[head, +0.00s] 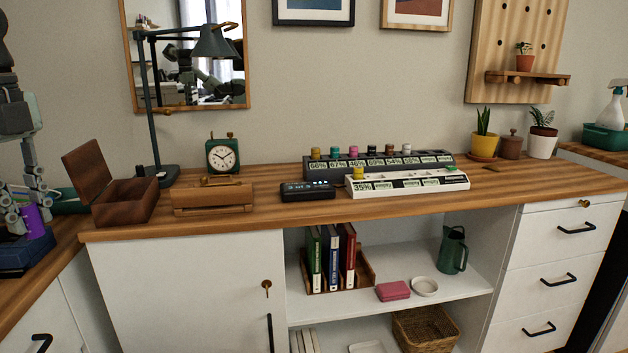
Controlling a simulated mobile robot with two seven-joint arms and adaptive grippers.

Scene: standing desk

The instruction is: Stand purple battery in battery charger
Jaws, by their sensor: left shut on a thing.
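The purple battery (34,221) is at the far left edge, upright, between the fingers of my left gripper (26,213). The gripper is shut on it, just above or inside a dark blue tray (28,256) on the left counter; I cannot tell whether the battery touches the tray. My right gripper is not in view.
An open wooden box (123,203), a desk lamp (212,43), a clock (222,156), a wooden case (212,198) and a small black device (307,192) stand between the left counter and the chargers. Potted plants (484,146) are at the right. The desk's front strip is clear.

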